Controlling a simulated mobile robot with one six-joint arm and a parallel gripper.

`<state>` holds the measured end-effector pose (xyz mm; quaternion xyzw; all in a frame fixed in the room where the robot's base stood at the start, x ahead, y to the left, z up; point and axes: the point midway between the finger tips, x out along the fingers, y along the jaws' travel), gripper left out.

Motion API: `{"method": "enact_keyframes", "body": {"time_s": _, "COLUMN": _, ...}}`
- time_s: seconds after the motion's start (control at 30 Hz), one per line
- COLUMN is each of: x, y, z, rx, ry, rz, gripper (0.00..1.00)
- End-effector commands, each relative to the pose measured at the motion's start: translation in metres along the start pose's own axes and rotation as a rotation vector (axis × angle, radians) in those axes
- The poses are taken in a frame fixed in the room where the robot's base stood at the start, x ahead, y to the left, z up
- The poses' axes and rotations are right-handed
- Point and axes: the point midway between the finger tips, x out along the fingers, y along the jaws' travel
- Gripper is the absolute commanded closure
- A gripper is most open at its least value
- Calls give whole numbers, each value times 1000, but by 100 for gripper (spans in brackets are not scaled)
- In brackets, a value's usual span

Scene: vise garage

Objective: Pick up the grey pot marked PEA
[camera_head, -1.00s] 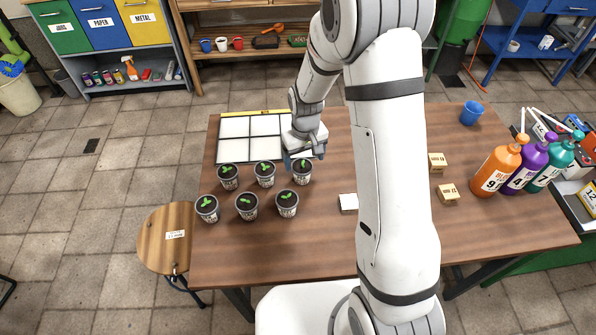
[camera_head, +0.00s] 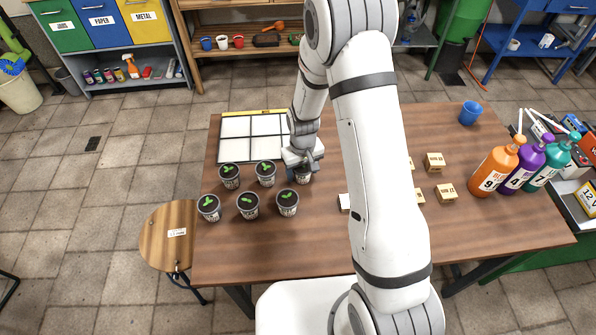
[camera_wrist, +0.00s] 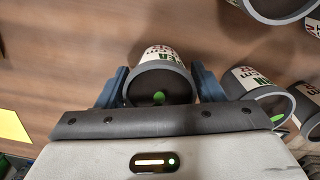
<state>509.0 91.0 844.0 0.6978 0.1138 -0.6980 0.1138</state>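The grey pot (camera_wrist: 162,82) is between the two blue-grey fingers of my gripper (camera_wrist: 160,86) in the wrist view. The pot appears to stand on the table.
Several similar pots stand close by on the wooden table (camera_head: 300,245), including one directly left (camera_head: 266,173) and one in front (camera_head: 287,202). A white gridded tray (camera_head: 250,137) lies behind. Small boxes (camera_head: 434,162) and coloured bottles (camera_head: 497,168) are to the right.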

Motion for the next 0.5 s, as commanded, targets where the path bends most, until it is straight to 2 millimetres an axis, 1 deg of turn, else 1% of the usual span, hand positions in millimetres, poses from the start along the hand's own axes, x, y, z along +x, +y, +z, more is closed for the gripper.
{"method": "enact_keyframes", "body": {"time_s": 0.03, "x": 0, "y": 0, "z": 0, "rx": 0, "ry": 0, "rz": 0, "gripper": 43}}
{"method": "enact_keyframes", "body": {"time_s": 0.07, "x": 0, "y": 0, "z": 0, "rx": 0, "ry": 0, "rz": 0, "gripper": 45}}
{"method": "enact_keyframes", "body": {"time_s": 0.37, "x": 0, "y": 0, "z": 0, "rx": 1, "ry": 0, "rz": 0, "gripper": 70}}
{"method": "enact_keyframes", "body": {"time_s": 0.5, "x": 0, "y": 1, "z": 0, "rx": 1, "ry": 1, "rz": 0, "gripper": 70}}
